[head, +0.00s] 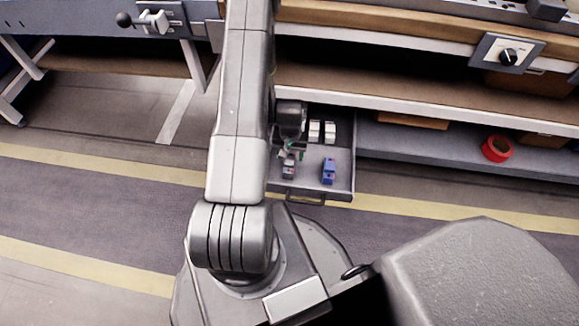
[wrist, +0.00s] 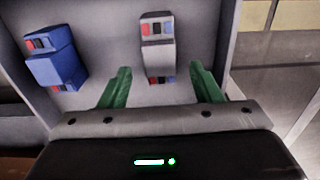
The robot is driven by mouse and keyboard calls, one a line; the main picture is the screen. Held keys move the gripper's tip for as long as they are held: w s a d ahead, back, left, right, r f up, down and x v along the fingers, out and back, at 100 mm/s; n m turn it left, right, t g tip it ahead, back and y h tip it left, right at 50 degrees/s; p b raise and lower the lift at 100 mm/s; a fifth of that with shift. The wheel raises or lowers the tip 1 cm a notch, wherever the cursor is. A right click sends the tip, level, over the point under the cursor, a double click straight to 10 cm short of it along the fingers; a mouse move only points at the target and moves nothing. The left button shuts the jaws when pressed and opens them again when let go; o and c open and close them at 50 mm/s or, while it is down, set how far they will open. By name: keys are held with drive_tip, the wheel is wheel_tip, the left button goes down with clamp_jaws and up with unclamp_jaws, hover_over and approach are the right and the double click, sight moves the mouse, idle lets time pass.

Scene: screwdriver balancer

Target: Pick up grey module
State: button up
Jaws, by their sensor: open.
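The grey module (head: 289,168) lies in the open drawer (head: 341,188), just below my gripper (head: 292,150) in the head view. In the wrist view the grey module (wrist: 158,55) shows a light grey body with red and dark patches at both ends. My gripper's two green fingers (wrist: 160,88) are open. The near end of the module shows between the fingers, with a gap on each side. I cannot tell how far the fingers are above the drawer floor.
A blue module (head: 328,171) lies right of the grey one in the drawer, and left of it in the wrist view (wrist: 58,65). A red tape roll (head: 497,148) is on the shelf at right.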

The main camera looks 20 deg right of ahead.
sight(290, 159)
drive_tip(key=f+b, duration=0.1)
drive_tip(key=f, duration=0.1)
drive_tip(key=f+b, duration=0.1)
drive_tip(key=f, duration=0.2)
drive_tip(key=shift+s+a+f, duration=0.15)
drive_tip(key=shift+s+f, duration=0.05)
drive_tip(key=shift+f, duration=0.15)
drive_tip(key=shift+r, duration=0.1)
drive_tip(key=shift+c, duration=0.2)
drive_tip(key=c, duration=1.1)
